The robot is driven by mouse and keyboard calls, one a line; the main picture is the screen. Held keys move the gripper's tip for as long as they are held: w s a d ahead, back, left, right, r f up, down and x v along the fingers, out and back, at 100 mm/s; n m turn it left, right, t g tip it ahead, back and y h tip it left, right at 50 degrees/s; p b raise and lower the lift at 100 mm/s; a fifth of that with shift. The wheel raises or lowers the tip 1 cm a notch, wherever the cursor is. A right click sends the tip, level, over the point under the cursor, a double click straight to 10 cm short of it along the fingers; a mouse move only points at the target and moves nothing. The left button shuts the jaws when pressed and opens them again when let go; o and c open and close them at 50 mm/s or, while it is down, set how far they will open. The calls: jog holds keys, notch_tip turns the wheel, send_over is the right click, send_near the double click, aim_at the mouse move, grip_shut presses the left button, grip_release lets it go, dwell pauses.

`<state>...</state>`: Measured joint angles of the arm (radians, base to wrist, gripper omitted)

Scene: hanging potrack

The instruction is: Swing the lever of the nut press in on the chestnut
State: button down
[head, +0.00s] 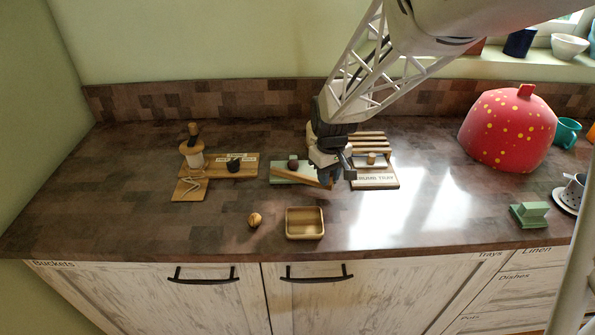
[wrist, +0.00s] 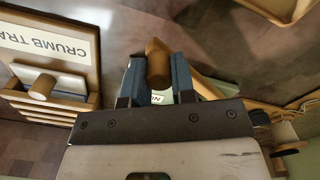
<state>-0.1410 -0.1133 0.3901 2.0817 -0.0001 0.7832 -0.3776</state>
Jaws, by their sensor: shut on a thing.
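The nut press (head: 284,178) is a pale green base on the counter with a wooden lever (head: 300,176) slanting across its front toward my gripper. A dark round chestnut (head: 293,164) sits on the press behind the lever, with a gap between them in the head view. My gripper (head: 331,181) is at the right end of the press. In the wrist view my gripper (wrist: 156,80) is shut on the lever's wooden end (wrist: 158,62), one dark finger on each side. The chestnut is not clearly visible in the wrist view; my gripper hides part of the press.
A crumb tray board (head: 376,181) stands close to the right of my gripper. A wooden stand with a board (head: 232,168) lies to the left. A light brown nut (head: 254,219) and a wooden dish (head: 305,236) are in front. The front-left counter is clear.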

jog(key=shift+w+d+n, duration=0.3)
jog(key=shift+w+n, duration=0.3)
jog(key=shift+w, duration=0.4)
jog(key=shift+w+d+n, duration=0.25)
jog(key=shift+w+n, duration=0.45)
jog(key=shift+w, duration=0.05)
jog(key=shift+w, duration=0.2)
jog(key=shift+w+d+n, duration=0.1)
jog(key=shift+w+n, duration=0.6)
jog(key=shift+w, duration=0.25)
jog(key=shift+w+n, duration=0.35)
jog(key=shift+n, duration=0.05)
jog(key=shift+w, duration=0.1)
